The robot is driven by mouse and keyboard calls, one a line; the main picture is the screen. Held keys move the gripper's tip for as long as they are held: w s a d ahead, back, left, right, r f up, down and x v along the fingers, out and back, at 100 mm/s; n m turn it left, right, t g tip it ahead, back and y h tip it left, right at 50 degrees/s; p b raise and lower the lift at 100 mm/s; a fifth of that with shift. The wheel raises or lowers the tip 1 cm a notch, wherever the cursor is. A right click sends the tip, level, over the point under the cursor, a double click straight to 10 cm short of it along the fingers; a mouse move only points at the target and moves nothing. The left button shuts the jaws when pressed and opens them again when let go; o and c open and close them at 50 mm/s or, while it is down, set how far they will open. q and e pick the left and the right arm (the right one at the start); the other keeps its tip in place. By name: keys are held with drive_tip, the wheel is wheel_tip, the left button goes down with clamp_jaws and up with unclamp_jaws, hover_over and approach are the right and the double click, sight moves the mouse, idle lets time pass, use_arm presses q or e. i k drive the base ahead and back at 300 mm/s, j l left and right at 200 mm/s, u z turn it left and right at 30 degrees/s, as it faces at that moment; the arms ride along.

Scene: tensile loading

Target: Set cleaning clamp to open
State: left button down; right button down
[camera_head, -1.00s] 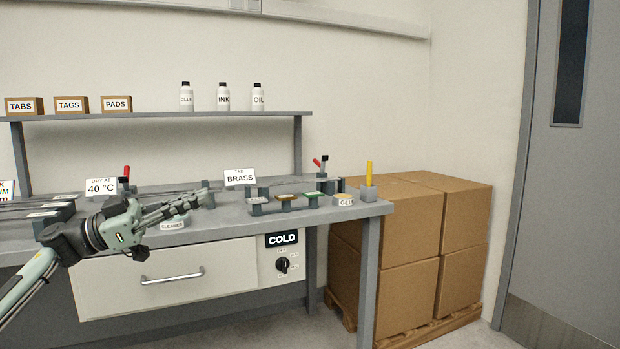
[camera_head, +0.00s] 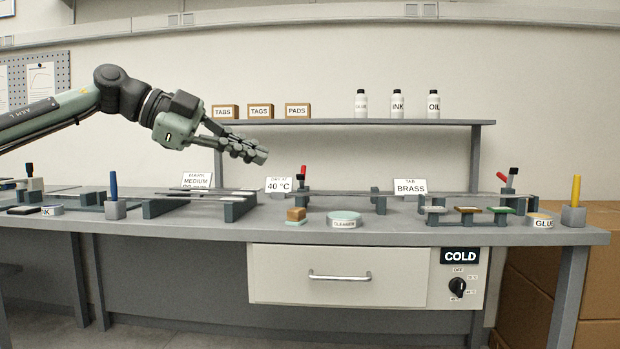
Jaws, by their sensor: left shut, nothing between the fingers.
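A toggle clamp with a red-tipped handle (camera_head: 303,173) stands at the back of the bench, behind the round cleaner pot (camera_head: 344,219). Its handle stands up with a slight tilt; whether its jaw is open is too small to tell. Similar clamps stand at the right end (camera_head: 508,182) and the far left (camera_head: 30,172). No label marks which one is for cleaning. My left gripper (camera_head: 260,156) is shut and empty, in the air above the bench, left of the middle clamp's handle. My right gripper is out of view.
A sponge-like block (camera_head: 296,214) sits beside the cleaner pot. A blue-handled tool in a holder (camera_head: 115,208) and a yellow one (camera_head: 574,205) stand near the front edge. A shelf (camera_head: 400,123) with boxes and bottles is behind.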

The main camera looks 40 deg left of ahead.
sight(301, 177)
drive_tip(key=i+j, duration=0.45)
drive_tip(key=j, duration=0.15)
drive_tip(key=i+j, duration=0.45)
drive_tip(key=j, duration=0.15)
drive_tip(key=i+j, duration=0.45)
drive_tip(key=j, duration=0.2)
